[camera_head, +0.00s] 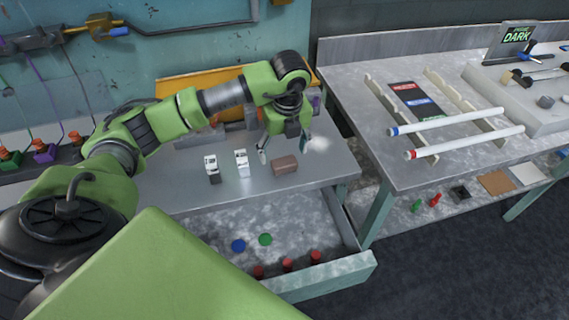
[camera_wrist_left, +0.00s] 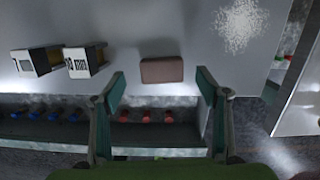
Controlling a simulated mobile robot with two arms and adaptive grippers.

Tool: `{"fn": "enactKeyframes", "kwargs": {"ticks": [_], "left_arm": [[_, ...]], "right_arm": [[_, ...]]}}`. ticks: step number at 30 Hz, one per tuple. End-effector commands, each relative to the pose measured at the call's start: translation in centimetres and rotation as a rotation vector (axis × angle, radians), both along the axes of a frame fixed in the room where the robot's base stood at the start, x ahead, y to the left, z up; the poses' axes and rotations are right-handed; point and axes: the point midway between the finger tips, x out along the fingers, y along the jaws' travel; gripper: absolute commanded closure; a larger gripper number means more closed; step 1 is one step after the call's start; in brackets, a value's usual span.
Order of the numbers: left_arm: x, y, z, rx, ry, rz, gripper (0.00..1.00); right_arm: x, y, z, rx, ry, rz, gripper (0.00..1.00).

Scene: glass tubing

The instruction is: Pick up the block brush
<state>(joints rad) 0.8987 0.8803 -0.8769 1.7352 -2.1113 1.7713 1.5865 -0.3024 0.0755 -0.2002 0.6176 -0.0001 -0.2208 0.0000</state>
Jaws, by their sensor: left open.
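The block brush appears to be the small brown block (camera_head: 285,165), lying flat on the grey bench top near its front edge. It also shows in the left wrist view (camera_wrist_left: 162,69), just beyond and between my fingertips. My left gripper (camera_head: 283,147) points down over the bench, close to the block. Its fingers are spread wide and empty, and the left wrist view shows a gap between the two green fingers (camera_wrist_left: 160,84). I cannot tell the exact height above the block. My right gripper is not in view.
Two small white-and-dark labelled boxes (camera_head: 241,162) (camera_head: 212,168) stand left of the block. An open drawer (camera_head: 315,283) with coloured pieces juts out below. A second bench (camera_head: 345,95) on the right holds a rack with two white tubes (camera_head: 465,142).

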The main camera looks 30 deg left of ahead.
Motion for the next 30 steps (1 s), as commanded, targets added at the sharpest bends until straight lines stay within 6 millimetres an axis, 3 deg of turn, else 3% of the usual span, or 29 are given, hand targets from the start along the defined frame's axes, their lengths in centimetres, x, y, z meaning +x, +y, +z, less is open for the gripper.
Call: {"fn": "enactKeyframes", "kwargs": {"ticks": [5,9,18,23,30], "left_arm": [[0.0,-0.4,-2.3,-0.001,0.006,-0.001,0.32],[0.2,-0.1,-4.2,-0.001,0.003,-0.001,0.32],[0.3,-0.1,-4.9,-0.001,0.001,-0.002,0.32],[0.3,-0.1,-4.8,-0.001,0.001,-0.002,0.73],[0.3,-0.1,-4.8,-0.001,0.0,-0.001,0.73]], "right_arm": [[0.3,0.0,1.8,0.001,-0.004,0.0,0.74],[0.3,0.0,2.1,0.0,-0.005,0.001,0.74],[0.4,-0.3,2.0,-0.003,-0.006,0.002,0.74],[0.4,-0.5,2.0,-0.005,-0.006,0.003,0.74],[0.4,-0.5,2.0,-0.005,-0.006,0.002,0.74]]}}
